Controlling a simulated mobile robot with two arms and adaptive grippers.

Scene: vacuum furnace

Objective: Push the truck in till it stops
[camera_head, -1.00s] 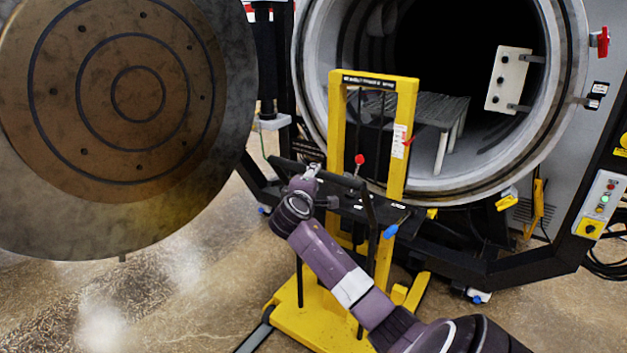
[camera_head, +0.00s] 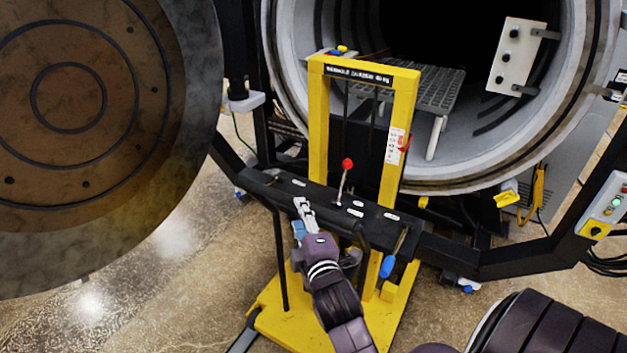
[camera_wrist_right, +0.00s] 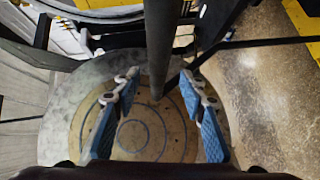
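The truck is a yellow lift frame (camera_head: 319,120) with a black crossbar, black upright handles and a yellow base. It stands upright in front of the round furnace opening (camera_head: 449,185). My right gripper (camera_head: 302,212) is at the truck's near side, by the crossbar and handles. In the right wrist view, the right gripper (camera_wrist_right: 158,78) has its blue-padded fingers wide apart. A dark bar (camera_wrist_right: 158,45) shows in the gap between them; I cannot tell whether either finger touches it. My left gripper is not in view.
The big round furnace door (camera_head: 185,150) stands open at left. A grey slatted rack (camera_head: 445,90) lies inside the chamber. A red-knobbed lever (camera_head: 347,165) and a blue-handled lever (camera_head: 388,265) are on the truck. A control panel (camera_head: 607,205) is at right. Floor is clear at lower left.

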